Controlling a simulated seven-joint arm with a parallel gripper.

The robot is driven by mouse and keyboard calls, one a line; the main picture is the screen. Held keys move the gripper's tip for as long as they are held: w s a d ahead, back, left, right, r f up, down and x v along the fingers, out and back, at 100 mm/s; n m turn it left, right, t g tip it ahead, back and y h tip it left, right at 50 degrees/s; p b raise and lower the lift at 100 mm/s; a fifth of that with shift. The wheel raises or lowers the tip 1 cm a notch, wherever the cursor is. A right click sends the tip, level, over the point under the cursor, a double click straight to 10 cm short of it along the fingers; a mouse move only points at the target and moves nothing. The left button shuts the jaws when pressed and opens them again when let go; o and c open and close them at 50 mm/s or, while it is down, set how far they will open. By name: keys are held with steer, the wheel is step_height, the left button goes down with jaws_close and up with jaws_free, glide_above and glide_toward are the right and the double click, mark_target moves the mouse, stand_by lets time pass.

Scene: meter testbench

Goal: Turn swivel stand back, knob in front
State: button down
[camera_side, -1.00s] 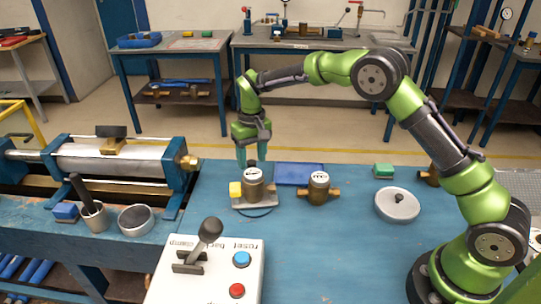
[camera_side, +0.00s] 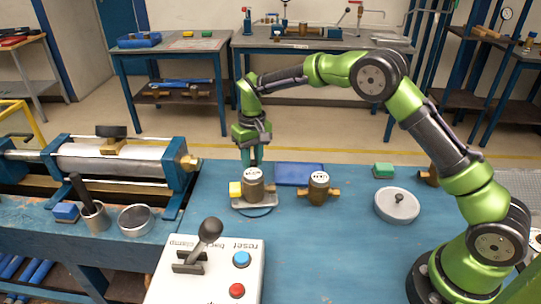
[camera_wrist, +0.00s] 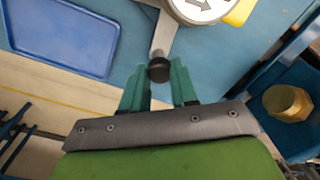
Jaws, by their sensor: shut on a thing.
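The swivel stand (camera_side: 268,202) is a small metal plate on the blue bench. It carries a brass meter (camera_side: 254,190) with a white cap, and a yellow part (camera_side: 235,189) is at its left. In the wrist view, the meter's white dial (camera_wrist: 200,8) shows a dark arrow. A metal arm (camera_wrist: 163,38) reaches from the stand to a black knob (camera_wrist: 159,70). The knob is on the stand's far side from the side camera. My gripper (camera_side: 252,164) points down behind the meter, its green fingers shut on the knob. In the side view the knob is largely hidden.
A second brass meter (camera_side: 319,189) stands close to the right, with a blue tray (camera_side: 299,174) behind it. The cylinder clamp (camera_side: 120,158) is at left, a control box (camera_side: 210,270) in front. A round grey lid (camera_side: 397,205) lies on the right.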

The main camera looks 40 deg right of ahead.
steer(key=shift+s+d+m, duration=0.5)
steer(key=shift+d+m, duration=0.05)
steer(key=shift+m, duration=0.45)
steer(key=c, duration=0.9)
jaws_free()
steer(key=shift+o, duration=0.2)
steer(key=shift+r, duration=0.1)
step_height(320, 180, up, 17)
steer(key=shift+d, duration=0.3)
